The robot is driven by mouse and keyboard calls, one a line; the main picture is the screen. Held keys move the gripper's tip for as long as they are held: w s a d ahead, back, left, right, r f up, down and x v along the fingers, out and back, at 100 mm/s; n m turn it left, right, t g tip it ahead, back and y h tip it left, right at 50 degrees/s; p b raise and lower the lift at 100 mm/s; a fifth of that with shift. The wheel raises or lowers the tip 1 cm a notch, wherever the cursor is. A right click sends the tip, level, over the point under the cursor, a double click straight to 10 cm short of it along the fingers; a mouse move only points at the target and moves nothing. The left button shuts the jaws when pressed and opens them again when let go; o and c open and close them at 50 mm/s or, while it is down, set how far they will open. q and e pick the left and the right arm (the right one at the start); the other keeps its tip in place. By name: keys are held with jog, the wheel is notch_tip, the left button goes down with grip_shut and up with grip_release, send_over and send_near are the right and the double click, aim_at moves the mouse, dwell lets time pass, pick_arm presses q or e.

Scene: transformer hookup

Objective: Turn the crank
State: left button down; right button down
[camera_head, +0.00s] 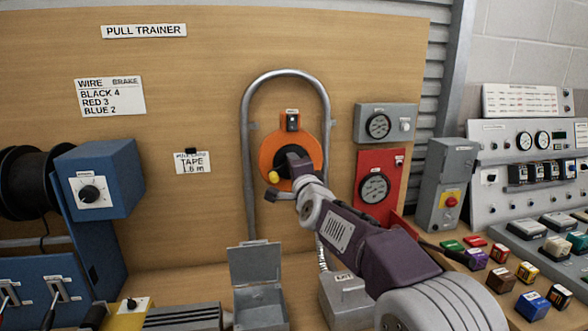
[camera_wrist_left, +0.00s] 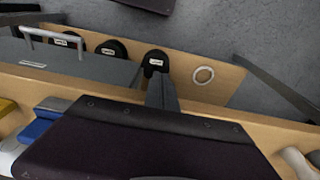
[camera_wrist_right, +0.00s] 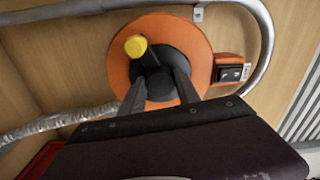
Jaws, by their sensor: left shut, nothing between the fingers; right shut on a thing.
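The crank is on a round orange reel (camera_head: 270,151) mounted on the wooden board inside a bent grey tube. Its yellow knob (camera_head: 273,177) is at the lower left of the black hub in the head view. In the right wrist view the knob (camera_wrist_right: 135,46) stands just beyond the fingers. My right gripper (camera_head: 289,166) is at the hub; its fingers (camera_wrist_right: 158,88) are shut on the black crank arm (camera_wrist_right: 152,66), partly hidden between them. My left gripper (camera_wrist_left: 162,80) is shut and empty, away from the crank, and out of the head view.
The grey tube (camera_head: 245,150) arches closely around the reel. A red gauge panel (camera_head: 374,188) and grey gauge box (camera_head: 378,123) are to its right. A blue box with a dial (camera_head: 98,180) is at left.

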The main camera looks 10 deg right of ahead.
jog(key=c, duration=0.9)
grip_release()
jog(key=shift+s, duration=0.1)
jog(key=s+b, duration=0.1)
jog(key=s, duration=0.8)
jog(key=shift+d, duration=0.15)
jog(key=shift+f, duration=0.1)
